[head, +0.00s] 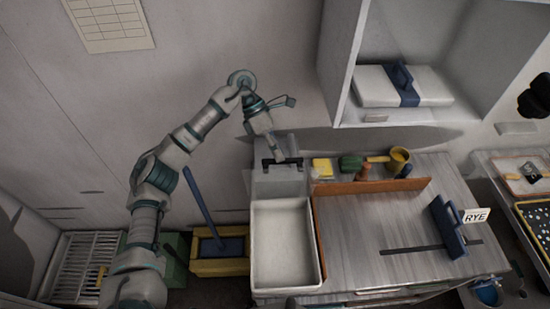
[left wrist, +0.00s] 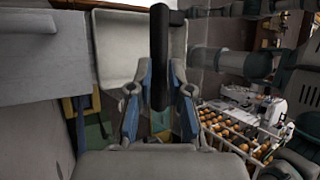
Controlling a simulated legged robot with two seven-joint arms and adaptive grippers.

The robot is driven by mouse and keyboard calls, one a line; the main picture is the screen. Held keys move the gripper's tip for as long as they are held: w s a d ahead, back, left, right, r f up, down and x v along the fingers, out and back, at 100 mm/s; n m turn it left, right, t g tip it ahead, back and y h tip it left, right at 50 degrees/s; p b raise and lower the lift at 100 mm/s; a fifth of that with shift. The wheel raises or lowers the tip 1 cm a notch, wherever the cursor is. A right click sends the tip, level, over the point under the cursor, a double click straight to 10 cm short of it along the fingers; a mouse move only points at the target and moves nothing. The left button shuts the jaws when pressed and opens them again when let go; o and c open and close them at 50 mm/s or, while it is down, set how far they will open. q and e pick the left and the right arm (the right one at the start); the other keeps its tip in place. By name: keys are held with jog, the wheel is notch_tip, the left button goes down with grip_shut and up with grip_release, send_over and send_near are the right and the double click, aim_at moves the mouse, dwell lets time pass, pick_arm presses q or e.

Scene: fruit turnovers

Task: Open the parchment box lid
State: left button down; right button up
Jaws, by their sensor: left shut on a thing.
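The parchment box (head: 318,240) is a white, open-topped box at the left end of the counter, and its inside looks empty. Its grey lid (head: 275,184) stands raised at the back edge of the box, with a dark bar handle (head: 268,163) near its top. My left gripper (head: 283,160) is at this handle. In the left wrist view, the blue fingers of the left gripper (left wrist: 159,105) are shut on the black handle (left wrist: 159,60). The white box (left wrist: 118,50) shows beyond it there. My right gripper is not in view.
A wooden board edge (head: 372,187) borders the counter right of the box. A blue-handled tool (head: 448,228) stands near a RYE card (head: 475,216). A shelf above holds a white case (head: 432,84) with a blue band. A yellow bin (head: 220,266) is on the left.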

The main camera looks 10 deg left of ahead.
pick_arm(q)
jog(key=f, duration=0.2)
jog(key=shift+w+a+f+y, duration=0.25)
jog(key=shift+f+y, duration=0.05)
jog(key=c, duration=1.1)
grip_release()
jog(key=shift+w+f, duration=0.1)
jog(key=shift+c, duration=0.2)
jog(key=shift+o, duration=1.4)
jog(key=shift+w+d+f, duration=0.2)
jog(key=shift+w, duration=0.3)
jog(key=shift+o, duration=0.2)
jog(key=shift+a+r, duration=0.1)
jog(key=shift+r, duration=0.05)
jog(key=shift+c, duration=0.7)
jog(key=shift+s, duration=0.3)
jog(key=shift+c, duration=0.4)
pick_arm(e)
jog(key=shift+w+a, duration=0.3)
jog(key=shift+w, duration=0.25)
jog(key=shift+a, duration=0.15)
